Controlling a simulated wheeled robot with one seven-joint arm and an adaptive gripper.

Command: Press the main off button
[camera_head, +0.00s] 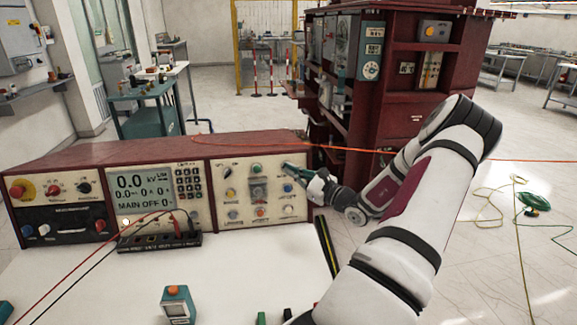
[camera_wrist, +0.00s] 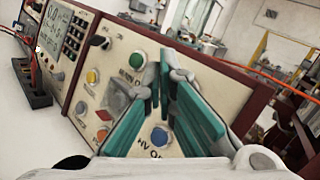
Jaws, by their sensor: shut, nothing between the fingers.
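The control panel (camera_head: 220,170) is a cream face with several coloured buttons on a dark red console. My gripper (camera_head: 291,168) is at its upper right corner, fingers pointing at the face. In the wrist view my teal fingers (camera_wrist: 160,72) are shut with nothing between them, their tips close to the panel. A green button (camera_head: 256,168) is just left of the fingertips; it also shows in the wrist view (camera_wrist: 137,60), above a partly covered label. A blue button (camera_wrist: 159,136) labelled HV sits below the fingers. I cannot pick out the main off button; the fingers cover part of the panel. Contact cannot be told.
The console's display (camera_head: 143,192) reads 0.0 kV and MAIN OFF. A black terminal box (camera_head: 160,242) with red and black leads stands before it. A dark red cabinet (camera_head: 405,125) stands behind.

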